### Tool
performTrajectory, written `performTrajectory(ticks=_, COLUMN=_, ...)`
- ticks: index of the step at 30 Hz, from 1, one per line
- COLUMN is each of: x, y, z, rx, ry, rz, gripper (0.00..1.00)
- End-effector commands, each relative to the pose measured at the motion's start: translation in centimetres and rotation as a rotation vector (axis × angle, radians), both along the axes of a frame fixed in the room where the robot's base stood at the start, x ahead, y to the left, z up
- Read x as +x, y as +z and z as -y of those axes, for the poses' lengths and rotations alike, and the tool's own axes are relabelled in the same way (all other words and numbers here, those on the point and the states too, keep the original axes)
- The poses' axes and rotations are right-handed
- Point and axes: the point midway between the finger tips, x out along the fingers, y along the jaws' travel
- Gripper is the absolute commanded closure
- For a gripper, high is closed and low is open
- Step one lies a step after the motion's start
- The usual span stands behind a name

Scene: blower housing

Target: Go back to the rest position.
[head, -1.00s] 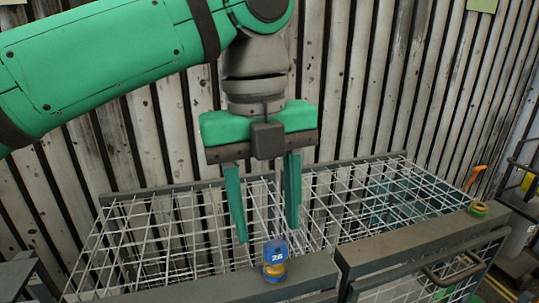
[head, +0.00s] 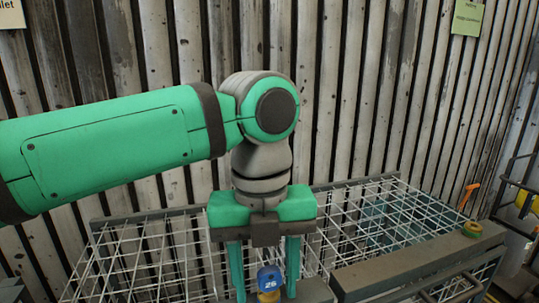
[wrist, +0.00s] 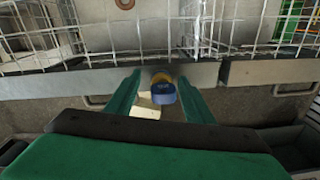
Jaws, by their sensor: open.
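My gripper (head: 266,294) is open and points down over the front rail of a wire cage. A small item with a blue top marked 26 (head: 269,279) and a yellow lower part shows between its two green fingers. In the wrist view my gripper (wrist: 160,82) also has the blue and yellow item (wrist: 163,93) between the fingertips, with gaps visible at its sides. I cannot tell whether a finger touches it. The rest position is not marked in any view.
The wire mesh cage (head: 150,258) has grey front rails (head: 400,272). A green and yellow ring (head: 472,229) sits on the right rail. An orange handle (head: 469,193) rises behind it. A pale block (wrist: 146,106) lies below the rail. A plank wall (head: 360,90) stands behind.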

Motion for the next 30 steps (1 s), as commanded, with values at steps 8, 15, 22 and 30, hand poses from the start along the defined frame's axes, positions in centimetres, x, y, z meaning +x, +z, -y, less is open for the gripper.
performTrajectory(ticks=8, x=-0.07, y=0.45, z=0.78, rx=0.039, ry=-0.092, rz=0.012, gripper=0.52)
performTrajectory(ticks=15, x=-0.06, y=0.47, z=0.80, rx=0.039, ry=-0.094, rz=0.011, gripper=0.52)
performTrajectory(ticks=22, x=-0.06, y=0.48, z=0.70, rx=0.040, ry=-0.049, rz=0.011, gripper=0.52)
performTrajectory(ticks=30, x=-0.09, y=0.61, z=0.46, rx=0.039, ry=0.149, rz=0.011, gripper=0.52)
